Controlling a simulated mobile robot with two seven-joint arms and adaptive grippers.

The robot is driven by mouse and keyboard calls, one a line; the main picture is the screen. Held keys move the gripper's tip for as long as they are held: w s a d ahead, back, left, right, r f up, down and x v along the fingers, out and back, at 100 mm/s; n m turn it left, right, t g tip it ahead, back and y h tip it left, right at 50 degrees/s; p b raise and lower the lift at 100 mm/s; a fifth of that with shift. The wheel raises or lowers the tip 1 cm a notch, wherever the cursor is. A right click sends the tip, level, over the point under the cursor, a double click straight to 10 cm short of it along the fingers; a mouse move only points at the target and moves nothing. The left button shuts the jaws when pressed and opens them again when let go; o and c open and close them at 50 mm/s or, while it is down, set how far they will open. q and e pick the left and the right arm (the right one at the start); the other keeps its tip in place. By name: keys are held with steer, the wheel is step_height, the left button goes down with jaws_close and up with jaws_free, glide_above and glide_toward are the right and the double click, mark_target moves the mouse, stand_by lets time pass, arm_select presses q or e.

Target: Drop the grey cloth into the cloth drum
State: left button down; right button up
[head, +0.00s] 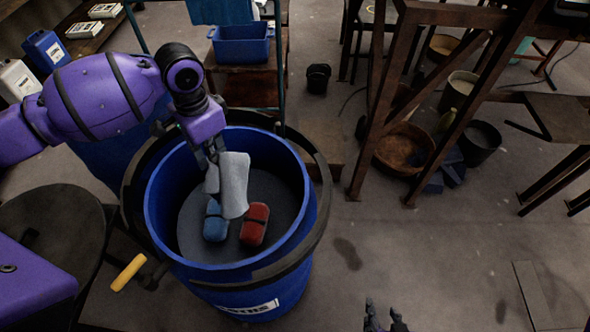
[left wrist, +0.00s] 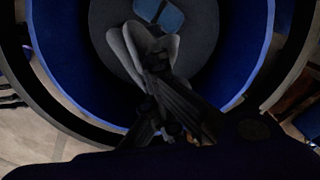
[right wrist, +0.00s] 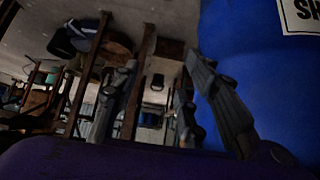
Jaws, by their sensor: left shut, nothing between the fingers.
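The cloth drum (head: 158,222) is a large open blue drum with a dark ring around it and a white label, partly readable in the right wrist view (right wrist: 303,14). The light grey cloth (head: 234,183) is folded over and inside the drum's mouth, against the fingers of my left gripper (head: 213,160). In the left wrist view the grey cloth (left wrist: 122,52) lies on both sides of the shut fingertips (left wrist: 157,62). Whether it touches the drum's floor is unclear. My right gripper (head: 385,322) is open and empty, low beside the drum; its fingers are apart in the right wrist view (right wrist: 155,100).
A blue bundle (head: 215,222) and a red bundle (head: 255,224) lie on the drum's dark floor. A yellow handle (head: 128,272) sticks out left of the drum. A rusty frame (head: 380,110) with tubs stands at the right. The floor right of the drum is open.

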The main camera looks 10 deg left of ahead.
arm_select(q)
step_height(320, 180, down, 4)
steer(key=shift+s+f+b, duration=0.1)
steer(key=shift+f+b, duration=0.15)
steer(key=shift+b, duration=0.95)
arm_select(e)
steer(key=f, duration=0.1)
steer(key=s+f, duration=0.1)
steer(key=shift+d+f, duration=0.35)
steer(key=shift+d, duration=0.05)
arm_select(q)
steer(key=shift+r, duration=0.1)
steer(key=c, duration=2.5)
jaws_free()
steer(key=shift+o, duration=1.4)
steer(key=shift+o, duration=0.5)
steer(key=o, duration=1.5)
arm_select(e)
steer(key=shift+w+r, duration=0.1)
